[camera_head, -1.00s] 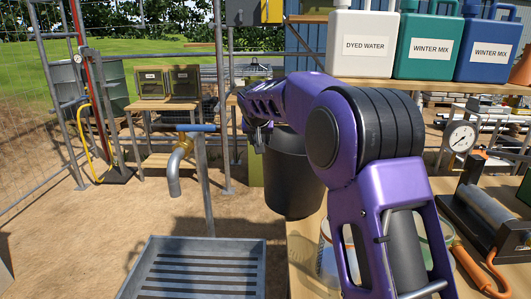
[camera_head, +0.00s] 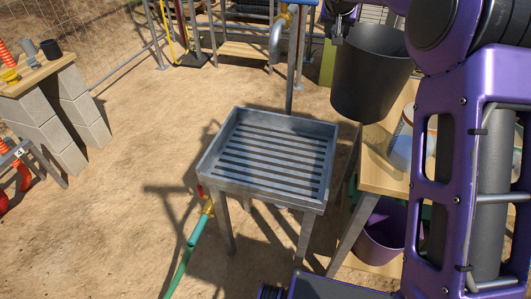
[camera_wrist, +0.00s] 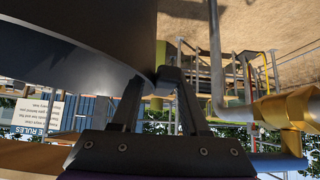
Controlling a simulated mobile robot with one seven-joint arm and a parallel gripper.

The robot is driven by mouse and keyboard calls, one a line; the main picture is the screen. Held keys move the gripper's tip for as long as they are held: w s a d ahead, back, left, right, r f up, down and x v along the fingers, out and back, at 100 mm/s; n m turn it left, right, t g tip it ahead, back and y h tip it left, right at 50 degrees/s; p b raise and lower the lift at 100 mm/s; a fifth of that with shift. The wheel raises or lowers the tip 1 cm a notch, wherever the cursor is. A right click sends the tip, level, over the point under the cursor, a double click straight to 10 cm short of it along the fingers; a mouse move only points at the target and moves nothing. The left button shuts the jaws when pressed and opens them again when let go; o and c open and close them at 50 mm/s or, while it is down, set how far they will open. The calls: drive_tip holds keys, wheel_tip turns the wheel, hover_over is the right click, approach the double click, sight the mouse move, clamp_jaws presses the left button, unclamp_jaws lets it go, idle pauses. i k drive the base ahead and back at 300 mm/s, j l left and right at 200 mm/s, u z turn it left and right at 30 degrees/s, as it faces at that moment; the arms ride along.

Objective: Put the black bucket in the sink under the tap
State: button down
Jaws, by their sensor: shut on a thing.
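In the wrist view the fingers (camera_wrist: 165,78) close on the edge of the bucket (camera_wrist: 80,40), which fills the upper left. The sink (camera_head: 272,158) is a grey metal basin with a slatted bottom, empty, on legs. The tap (camera_head: 277,42) has a grey spout pointing down behind the sink's far edge. Its brass body (camera_wrist: 290,108) shows at the right of the wrist view.
A wooden bench (camera_head: 385,160) with a white container (camera_head: 402,140) stands right of the sink. A purple bucket (camera_head: 383,228) sits below it. A green hose (camera_head: 190,245) with a red-handled valve hangs at the sink's front left. Sandy ground left of the sink is clear.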

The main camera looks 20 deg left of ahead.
sight(270, 164)
drive_tip(key=k+j, duration=0.35)
drive_tip(key=k, duration=0.2)
drive_tip(key=k+j, duration=0.35)
drive_tip(key=k, duration=0.15)
